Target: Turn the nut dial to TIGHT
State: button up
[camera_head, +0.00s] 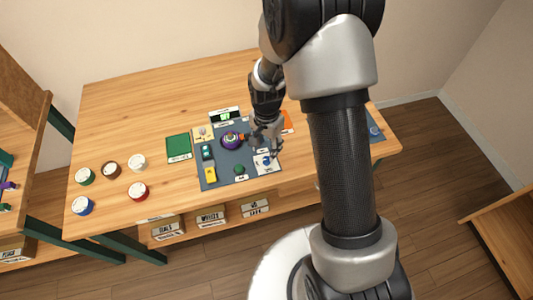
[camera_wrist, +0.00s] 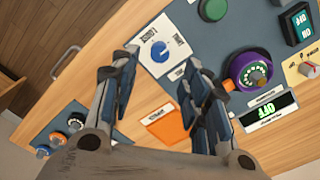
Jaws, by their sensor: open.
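The nut dial is a round blue knob (camera_wrist: 160,52) on a white labelled plate (camera_wrist: 150,32), ahead of my gripper in the wrist view. In the head view its white plate (camera_head: 265,163) lies at the front right of the dark board. One label appears to read LOOSE; the others are too small or turned to read surely, and I cannot tell the knob's setting. My gripper (camera_wrist: 158,72) is open and empty, its fingers apart on either side of the view below the plate, not visibly touching the knob. In the head view my gripper (camera_head: 270,149) is just above the board's right part.
The dark board (camera_head: 222,176) also holds a purple dial (camera_wrist: 252,70), a green knob (camera_wrist: 213,9), a green switch (camera_wrist: 297,25) and a display (camera_wrist: 270,112). An orange square (camera_wrist: 169,122) lies beside it.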

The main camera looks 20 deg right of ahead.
notch_tip(320, 180, up, 5)
dwell(0.7)
jog(key=s+r+n+t, duration=0.2)
jog(key=s+r+n, duration=0.35)
jog(key=r, duration=0.95)
jog(key=s+r+n+t, duration=0.1)
jog(key=s+r, duration=0.3)
jog(key=s, duration=0.4)
jog(key=s+r+n+t, duration=0.1)
jog(key=s+r+n, duration=0.3)
jog(key=s, duration=0.4)
jog(key=shift+t, duration=0.3)
jog(key=shift+r, duration=0.1)
